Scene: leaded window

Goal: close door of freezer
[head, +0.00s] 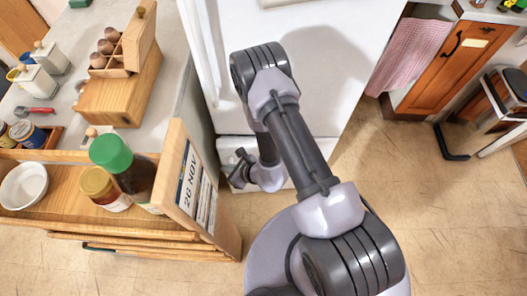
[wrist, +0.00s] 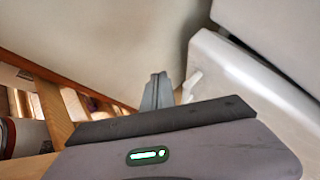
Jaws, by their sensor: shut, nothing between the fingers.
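A white fridge-freezer (head: 330,60) stands in the middle of the head view, partly behind my arm. A lower white panel (head: 232,146) shows at its foot; I take it for the freezer door, and my arm hides much of it. My gripper (head: 238,172) is low in front of this panel, near its left end. In the wrist view the gripper fingers (wrist: 157,92) are shut and empty. A white panel edge (wrist: 225,75) stands just right of them, with a dark gap between it and another white surface (wrist: 270,25). I cannot tell whether they touch it.
A wooden cart (head: 70,190) with bottles and a white bowl (head: 23,186) stands at left, its end panel (head: 200,190) close to my gripper. A counter (head: 50,85) lies behind it. Floor (head: 400,190) is clear at right, before an orange cabinet (head: 450,65).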

